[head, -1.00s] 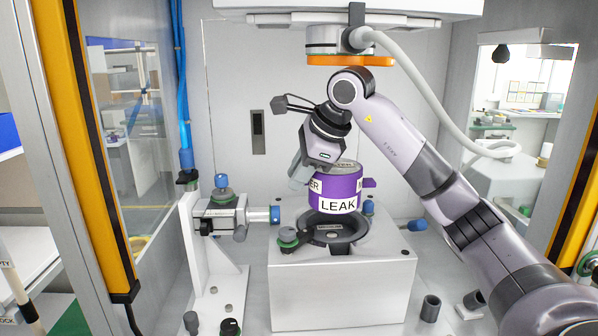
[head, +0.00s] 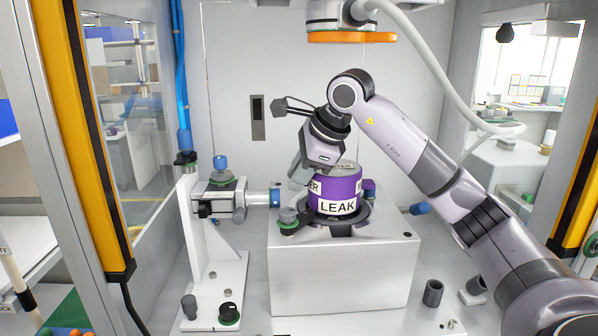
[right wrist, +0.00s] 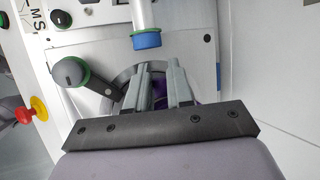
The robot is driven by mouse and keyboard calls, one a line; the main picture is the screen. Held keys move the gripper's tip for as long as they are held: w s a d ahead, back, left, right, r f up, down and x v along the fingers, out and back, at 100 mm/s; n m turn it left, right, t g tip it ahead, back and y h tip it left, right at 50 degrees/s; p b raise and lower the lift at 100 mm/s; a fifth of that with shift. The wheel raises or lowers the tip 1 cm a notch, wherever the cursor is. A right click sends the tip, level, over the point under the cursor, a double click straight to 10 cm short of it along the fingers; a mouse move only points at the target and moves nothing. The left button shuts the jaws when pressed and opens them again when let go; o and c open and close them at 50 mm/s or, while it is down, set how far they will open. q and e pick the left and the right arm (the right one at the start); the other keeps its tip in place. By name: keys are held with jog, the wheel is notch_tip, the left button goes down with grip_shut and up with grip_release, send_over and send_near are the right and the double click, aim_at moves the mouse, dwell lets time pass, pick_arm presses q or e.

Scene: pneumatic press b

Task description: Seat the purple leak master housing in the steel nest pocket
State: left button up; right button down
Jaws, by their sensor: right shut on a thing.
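The purple leak master housing (head: 336,186), with a white LEAK label and a grey top, is upright over the dark ring of the nest pocket (head: 368,221) on the steel block (head: 342,273). Its lower edge meets or overlaps the ring; I cannot tell whether it rests fully down in it. My right gripper (head: 300,172) is shut on the housing at its upper left side. In the right wrist view the two grey fingers (right wrist: 160,92) have a bit of purple between them, and the ring shows behind them. Most of the housing is hidden there. My left gripper is not in view.
A clamp with a blue tip (head: 275,197) stands on a white bracket left of the block. A green-based knob (head: 288,217) sits close to the ring's left. An orange-rimmed press head (head: 350,37) hangs above. Yellow posts (head: 90,140) frame the opening.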

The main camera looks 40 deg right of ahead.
jog(key=shift+f+b, duration=1.15)
jog(key=shift+f, duration=0.5)
jog(key=c, duration=0.9)
grip_release()
jog(key=shift+f, duration=0.1)
